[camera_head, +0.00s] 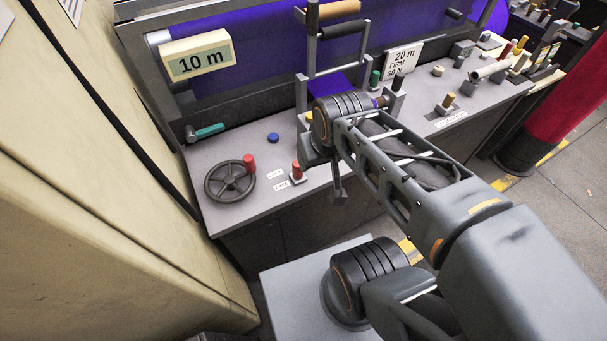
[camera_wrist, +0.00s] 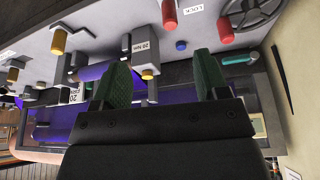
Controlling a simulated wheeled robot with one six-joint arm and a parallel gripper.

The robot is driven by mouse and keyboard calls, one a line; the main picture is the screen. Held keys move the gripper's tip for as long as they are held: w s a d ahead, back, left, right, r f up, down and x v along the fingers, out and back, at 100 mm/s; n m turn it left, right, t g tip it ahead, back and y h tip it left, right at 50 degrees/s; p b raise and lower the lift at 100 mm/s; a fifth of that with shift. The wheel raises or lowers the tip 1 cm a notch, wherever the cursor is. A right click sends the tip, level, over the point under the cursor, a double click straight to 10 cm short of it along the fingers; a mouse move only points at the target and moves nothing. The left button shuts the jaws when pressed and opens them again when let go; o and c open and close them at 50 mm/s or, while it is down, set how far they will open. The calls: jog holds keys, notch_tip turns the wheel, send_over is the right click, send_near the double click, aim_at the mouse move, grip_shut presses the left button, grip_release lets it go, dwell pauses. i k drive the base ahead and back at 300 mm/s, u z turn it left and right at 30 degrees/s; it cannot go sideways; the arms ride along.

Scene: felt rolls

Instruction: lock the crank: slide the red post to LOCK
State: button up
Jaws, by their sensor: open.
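The red post (camera_head: 297,170) stands upright on a small base on the grey console, beside two small white labels. Its base is nearest the lower label (camera_head: 281,184), whose print is too small to read. In the wrist view the red post (camera_wrist: 169,14) is at the top, left of a label reading LOCK (camera_wrist: 193,8). The crank wheel (camera_head: 230,181), with its red knob (camera_head: 249,162), lies left of the post. My gripper (camera_head: 338,192) is right of the post, near the console's front edge, apart from it. In the wrist view its green fingers are spread and empty.
A blue button (camera_head: 273,137) and a teal handle (camera_head: 207,132) lie behind the post. A frame with a crossbar (camera_head: 343,30) stands behind my arm. A beige cabinet (camera_head: 90,170) closes off the left.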

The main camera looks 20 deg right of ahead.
aim_at(297, 177)
jog(key=u, duration=0.5)
jog(key=k, duration=1.2)
jog(key=z, duration=0.25)
jog(key=i, duration=0.8)
